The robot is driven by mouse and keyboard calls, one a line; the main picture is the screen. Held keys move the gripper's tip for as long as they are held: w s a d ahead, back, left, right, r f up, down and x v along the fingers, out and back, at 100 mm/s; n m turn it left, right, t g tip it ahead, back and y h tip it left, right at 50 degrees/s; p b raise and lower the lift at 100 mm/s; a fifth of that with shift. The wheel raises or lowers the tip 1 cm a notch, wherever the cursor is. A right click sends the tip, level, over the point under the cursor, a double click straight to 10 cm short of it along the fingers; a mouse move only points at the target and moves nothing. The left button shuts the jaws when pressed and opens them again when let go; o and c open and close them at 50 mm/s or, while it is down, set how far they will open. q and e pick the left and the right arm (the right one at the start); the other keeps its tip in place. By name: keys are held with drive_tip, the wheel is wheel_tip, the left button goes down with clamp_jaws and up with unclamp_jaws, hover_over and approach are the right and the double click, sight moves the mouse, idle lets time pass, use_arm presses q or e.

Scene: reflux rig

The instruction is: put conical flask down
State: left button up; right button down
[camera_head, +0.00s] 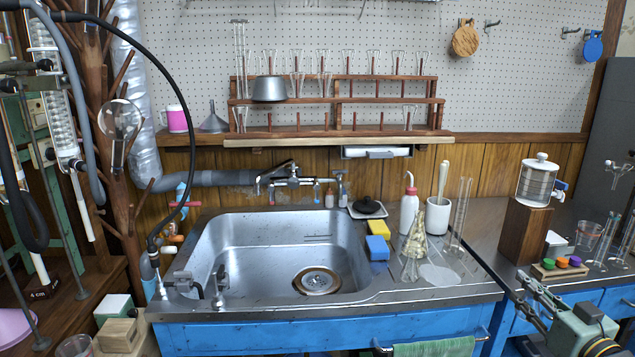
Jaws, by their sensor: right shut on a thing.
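My right gripper (533,292) comes in at the lower right, in front of the blue cabinet and the counter's front edge. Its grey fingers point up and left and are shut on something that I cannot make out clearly. A cone-shaped vessel with a mottled yellowish look (417,237) stands on the counter right of the sink, well to the left of the gripper. A small clear conical flask (410,269) seems to stand just in front of it. My left gripper is not in view.
The steel sink (215,262) is left of these vessels. A wooden block (525,233) stands right. The counter's front strip (440,297) is clear.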

drive_tip(key=s+a+f+n+y+p, duration=0.15)
drive_tip(key=s+a+p, duration=0.25)
drive_tip(key=s+a, duration=0.5)
drive_tip(key=s+a+f+y+p, duration=0.15)
drive_tip(key=s+a+p, duration=0.3)
drive_tip(key=a, duration=0.75)
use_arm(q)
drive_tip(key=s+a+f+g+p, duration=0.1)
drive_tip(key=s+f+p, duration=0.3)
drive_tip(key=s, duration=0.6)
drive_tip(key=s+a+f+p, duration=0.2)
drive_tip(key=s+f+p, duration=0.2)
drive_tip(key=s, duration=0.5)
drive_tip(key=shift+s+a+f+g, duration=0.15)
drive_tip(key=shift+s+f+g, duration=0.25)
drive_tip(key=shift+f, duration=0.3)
use_arm(e)
drive_tip(key=s+a+r+m+h, duration=0.1)
drive_tip(key=s+a+r+h, duration=0.1)
drive_tip(key=s+r, duration=0.4)
drive_tip(key=s+a+r+m+h, duration=0.2)
drive_tip(key=s+a+r+h, duration=0.1)
drive_tip(key=s+r, duration=0.3)
drive_tip(key=shift+r+h, duration=0.3)
drive_tip(key=shift+r, duration=0.35)
